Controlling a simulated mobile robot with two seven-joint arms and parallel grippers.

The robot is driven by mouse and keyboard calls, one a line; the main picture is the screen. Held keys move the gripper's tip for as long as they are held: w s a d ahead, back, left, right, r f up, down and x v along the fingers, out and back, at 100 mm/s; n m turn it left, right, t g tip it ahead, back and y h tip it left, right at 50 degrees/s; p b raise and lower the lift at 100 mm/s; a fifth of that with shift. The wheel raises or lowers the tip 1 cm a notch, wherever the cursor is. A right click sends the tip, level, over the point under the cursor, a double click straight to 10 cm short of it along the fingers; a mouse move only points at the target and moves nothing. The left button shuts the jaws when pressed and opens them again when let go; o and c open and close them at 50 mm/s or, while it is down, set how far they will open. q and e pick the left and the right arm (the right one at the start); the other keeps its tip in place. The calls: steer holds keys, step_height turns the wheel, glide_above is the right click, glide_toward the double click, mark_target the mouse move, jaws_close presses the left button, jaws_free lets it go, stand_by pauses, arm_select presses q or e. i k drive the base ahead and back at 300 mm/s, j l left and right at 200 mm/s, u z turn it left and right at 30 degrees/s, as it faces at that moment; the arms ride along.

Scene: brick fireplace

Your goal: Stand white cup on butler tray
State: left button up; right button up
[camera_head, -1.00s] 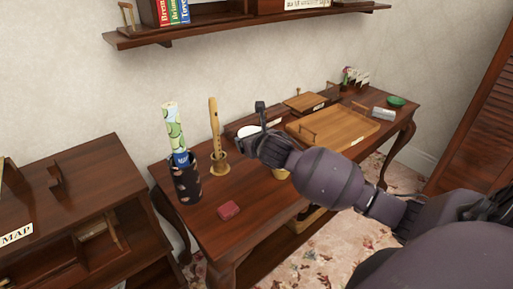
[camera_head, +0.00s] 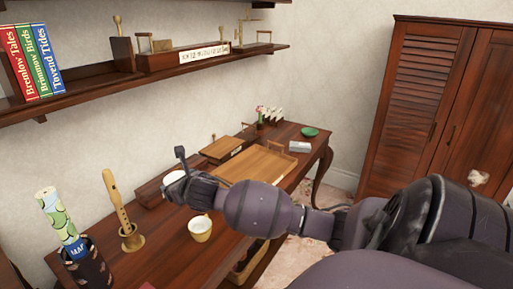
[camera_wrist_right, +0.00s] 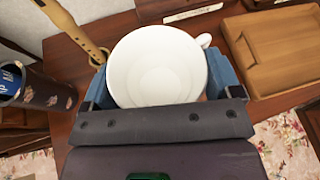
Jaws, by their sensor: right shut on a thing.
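The white cup (camera_wrist_right: 157,65) is between the blue fingers of my right gripper (camera_wrist_right: 160,92) in the right wrist view, with its open mouth towards the camera and its handle at the right. In the head view the cup (camera_head: 173,177) is mostly hidden by my right gripper (camera_head: 180,184), which is shut on it above the desk. The wooden butler tray (camera_head: 262,163), with raised edges, lies on the desk to the right of the gripper; it also shows at the right of the right wrist view (camera_wrist_right: 284,48). My left gripper is not in view.
A cream cup (camera_head: 200,229) stands on the desk below my right arm. A recorder (camera_head: 120,207) in a stand and a dark pot (camera_head: 88,267) with rolled paper are at the left. A shelf (camera_head: 160,70) hangs above.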

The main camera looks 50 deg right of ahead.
mark_target(254, 171)
steer(key=i+l, duration=0.1)
steer(key=l, duration=0.65)
steer(key=i+l, duration=0.1)
steer(key=l, duration=0.7)
steer(key=i+l, duration=0.1)
steer(key=l, duration=0.65)
